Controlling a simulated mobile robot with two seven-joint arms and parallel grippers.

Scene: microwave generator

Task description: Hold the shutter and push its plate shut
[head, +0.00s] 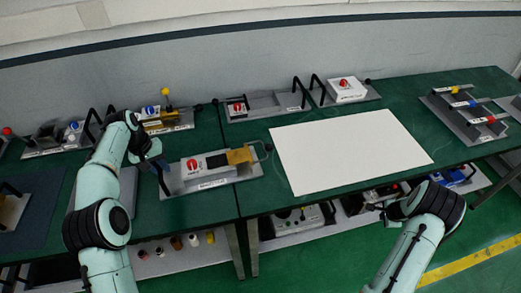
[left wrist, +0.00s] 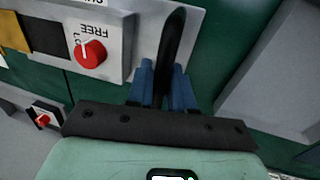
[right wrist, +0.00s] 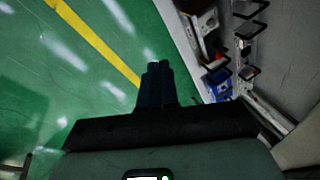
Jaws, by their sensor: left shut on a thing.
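The shutter (head: 207,168) is a light grey box with a red knob, a dark window and a yellow plate (head: 240,155) at its right side, on a grey base on the green table. A wire loop handle stands at its right end. My left gripper (head: 157,165) is at its left end. In the left wrist view my left gripper (left wrist: 163,88) is shut on the shutter's black handle (left wrist: 172,48), beside the red knob (left wrist: 90,54) marked FREE. In the right wrist view my right gripper (right wrist: 155,85) is shut and empty above the green floor, away from the shutter.
A large white sheet (head: 350,150) lies on the table right of the shutter. Other devices with black handles line the table's back, such as a red-knobbed box (head: 346,89). A rack of coloured switches (head: 470,112) is at the far right. A lower shelf (head: 180,255) holds small items.

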